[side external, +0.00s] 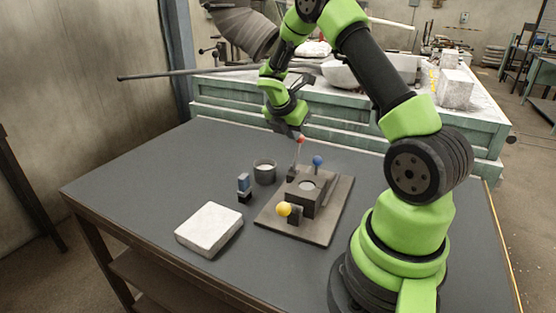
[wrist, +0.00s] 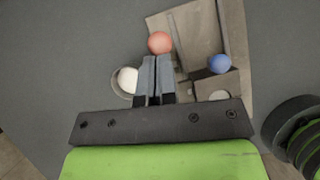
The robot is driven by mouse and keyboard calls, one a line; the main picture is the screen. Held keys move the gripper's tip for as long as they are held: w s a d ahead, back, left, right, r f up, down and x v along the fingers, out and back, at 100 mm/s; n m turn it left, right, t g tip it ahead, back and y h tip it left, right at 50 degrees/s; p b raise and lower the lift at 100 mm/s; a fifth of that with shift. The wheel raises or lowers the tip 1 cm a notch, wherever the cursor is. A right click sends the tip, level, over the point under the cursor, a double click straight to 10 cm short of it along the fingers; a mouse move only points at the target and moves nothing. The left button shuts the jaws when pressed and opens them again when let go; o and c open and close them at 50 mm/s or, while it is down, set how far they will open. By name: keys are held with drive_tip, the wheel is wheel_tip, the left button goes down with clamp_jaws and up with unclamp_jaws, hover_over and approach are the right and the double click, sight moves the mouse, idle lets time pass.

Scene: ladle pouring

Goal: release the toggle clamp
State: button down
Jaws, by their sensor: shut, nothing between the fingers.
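A dark fixture board (side external: 325,228) on the table carries a block (side external: 301,198) with a round pale top. A thin lever with a red knob (side external: 301,138) stands roughly upright at the board's back left; the red knob (wrist: 160,43) shows in the wrist view. A blue knob (side external: 318,160) stands at the back and a yellow knob (side external: 284,209) at the front. The frames do not make clear which belongs to the toggle clamp. My gripper (wrist: 156,58) is shut and empty, its fingertips close beside the red knob; contact cannot be told.
A dark cup (side external: 264,172) with pale contents stands left of the board. A small blue-topped block (side external: 244,187) and a white slab (side external: 209,229) lie further left. A long dark rod (side external: 190,71) extends leftward behind my gripper. The table's left side is clear.

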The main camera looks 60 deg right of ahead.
drive_tip(key=shift+d+f, duration=0.1)
drive_tip(key=shift+d, duration=0.45)
idle(0.4)
drive_tip(key=d+v, duration=0.1)
drive_tip(key=v, duration=1.2)
drive_tip(key=shift+w+r, duration=0.2)
drive_tip(key=shift+r, duration=0.15)
drive_tip(key=shift+d, duration=0.2)
